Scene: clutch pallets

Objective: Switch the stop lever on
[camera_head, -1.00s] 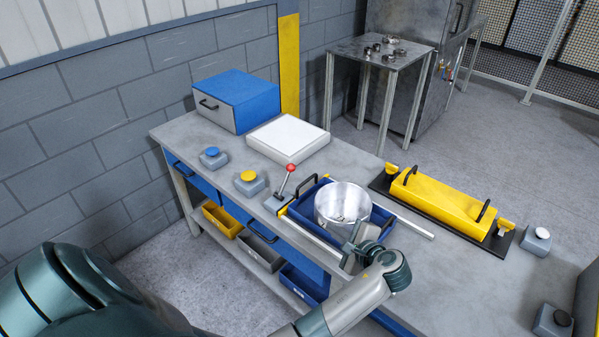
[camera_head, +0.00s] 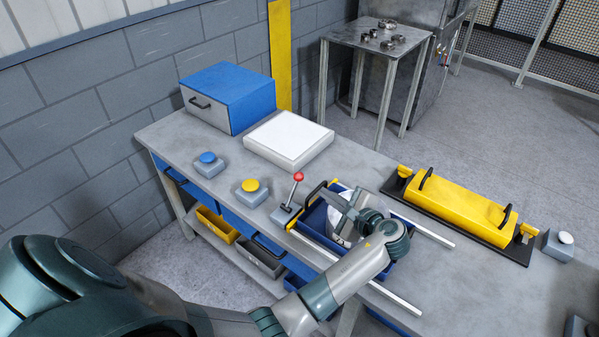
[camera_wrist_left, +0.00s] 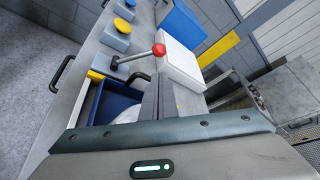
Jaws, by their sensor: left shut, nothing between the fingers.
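In the left wrist view, the gripper (camera_wrist_left: 151,96) points toward the knob. My right gripper is not in view.
Yellow (camera_head: 251,186) and blue (camera_head: 208,158) buttons stand left of the lever. A white box (camera_head: 290,137) lies behind it. A yellow handled block (camera_head: 462,207) sits to the right.

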